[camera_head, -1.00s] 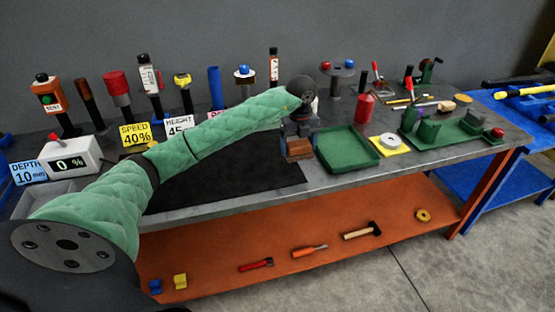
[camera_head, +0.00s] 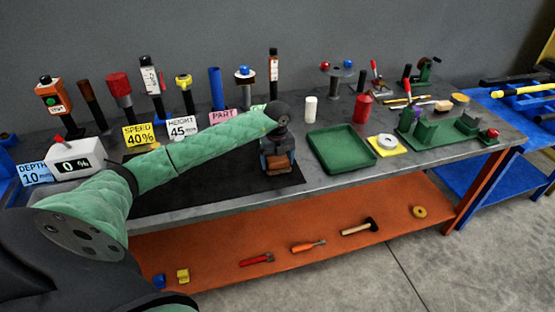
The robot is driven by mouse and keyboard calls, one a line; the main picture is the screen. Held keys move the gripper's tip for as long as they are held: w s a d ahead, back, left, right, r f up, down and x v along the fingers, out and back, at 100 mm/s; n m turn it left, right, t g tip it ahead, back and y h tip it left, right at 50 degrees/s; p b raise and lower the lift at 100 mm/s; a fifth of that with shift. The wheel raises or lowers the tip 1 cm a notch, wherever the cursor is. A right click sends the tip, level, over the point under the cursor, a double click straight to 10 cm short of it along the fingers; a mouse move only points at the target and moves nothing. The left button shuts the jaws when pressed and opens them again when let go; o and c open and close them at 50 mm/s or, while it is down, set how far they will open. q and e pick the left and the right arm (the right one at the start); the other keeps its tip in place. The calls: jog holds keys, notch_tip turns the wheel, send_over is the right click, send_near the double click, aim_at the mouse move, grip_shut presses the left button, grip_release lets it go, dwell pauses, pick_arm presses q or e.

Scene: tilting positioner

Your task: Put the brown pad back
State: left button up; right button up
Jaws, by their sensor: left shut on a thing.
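My left gripper (camera_head: 278,168) is shut on the brown pad (camera_head: 279,162). The pad is a small brown block, held low at the right end of the black mat (camera_head: 215,180). I cannot tell whether the pad touches the mat. The gripper body and wrist hide its upper part. My left arm reaches across the mat from the left. My right gripper is not in view.
A green tray (camera_head: 318,156) lies just right of the gripper. A white cylinder (camera_head: 310,110) and a red one (camera_head: 363,108) stand behind. Right are a yellow plate (camera_head: 374,149) and a green fixture (camera_head: 455,138). Signs and upright tools line the back.

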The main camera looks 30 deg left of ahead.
pick_arm(q)
jog(key=shift+f, duration=0.35)
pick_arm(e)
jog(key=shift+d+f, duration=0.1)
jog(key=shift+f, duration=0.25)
pick_arm(q)
jog(key=shift+f, duration=0.1)
jog(key=o, duration=0.9)
jog(key=shift+c, duration=0.2)
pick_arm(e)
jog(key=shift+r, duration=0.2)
